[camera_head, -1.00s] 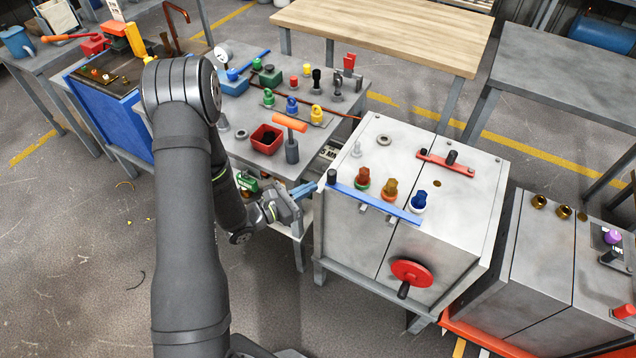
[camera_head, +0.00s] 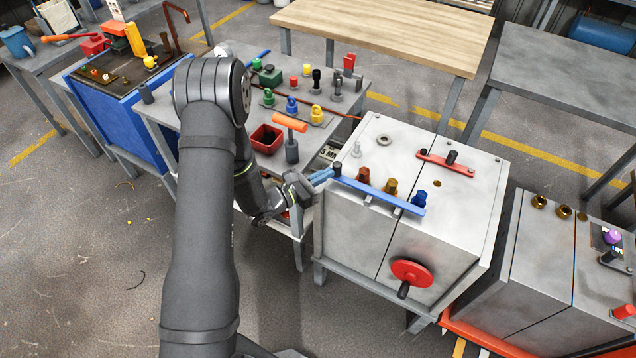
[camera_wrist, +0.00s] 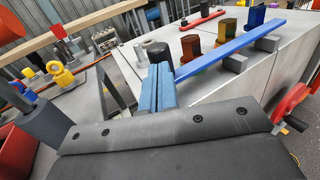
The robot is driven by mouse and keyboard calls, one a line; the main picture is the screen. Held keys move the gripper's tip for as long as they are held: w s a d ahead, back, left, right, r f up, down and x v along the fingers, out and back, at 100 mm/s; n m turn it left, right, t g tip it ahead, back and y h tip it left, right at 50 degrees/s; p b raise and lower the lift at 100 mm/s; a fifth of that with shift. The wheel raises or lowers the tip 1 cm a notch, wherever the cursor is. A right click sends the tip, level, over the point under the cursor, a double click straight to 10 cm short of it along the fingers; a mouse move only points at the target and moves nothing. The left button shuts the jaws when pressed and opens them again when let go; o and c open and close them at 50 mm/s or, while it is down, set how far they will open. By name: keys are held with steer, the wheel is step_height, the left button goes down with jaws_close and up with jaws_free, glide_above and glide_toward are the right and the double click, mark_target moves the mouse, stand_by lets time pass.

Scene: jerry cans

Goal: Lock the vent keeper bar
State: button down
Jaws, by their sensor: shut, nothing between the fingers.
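A long blue bar (camera_head: 378,195), the likely keeper bar, runs along the front top edge of the grey metal cabinet (camera_head: 360,235). It passes in front of a brown cap (camera_head: 363,175), an amber cap (camera_head: 390,187) and a blue cap (camera_head: 419,198), hiding their bases. A dark post (camera_head: 337,169) stands at its left end. Two grey blocks (camera_wrist: 235,62) (camera_wrist: 267,43) sit at its near side; I cannot tell whether they are attached. My gripper (camera_head: 324,176) has blue fingers, shut and empty, at the bar's left end. In the wrist view the fingertips (camera_wrist: 159,72) appear to touch or nearly touch it.
A red bar with a black knob (camera_head: 451,158) lies farther back on the cabinet top. A red handwheel (camera_head: 411,272) sticks out of the cabinet front. A grey table (camera_head: 345,105) with coloured parts and a red bin (camera_head: 266,139) stands to the left.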

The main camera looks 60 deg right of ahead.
steer(key=shift+d+r, duration=0.1)
steer(key=shift+d, duration=0.35)
steer(key=v, duration=1.4)
steer(key=shift+a, duration=0.2)
steer(key=x, duration=1.3)
steer(key=shift+d, duration=0.2)
steer(key=shift+s+d, duration=0.15)
steer(key=shift+d, duration=0.1)
steer(key=shift+a, duration=0.15)
steer(key=v, duration=1.3)
steer(key=shift+a, duration=0.3)
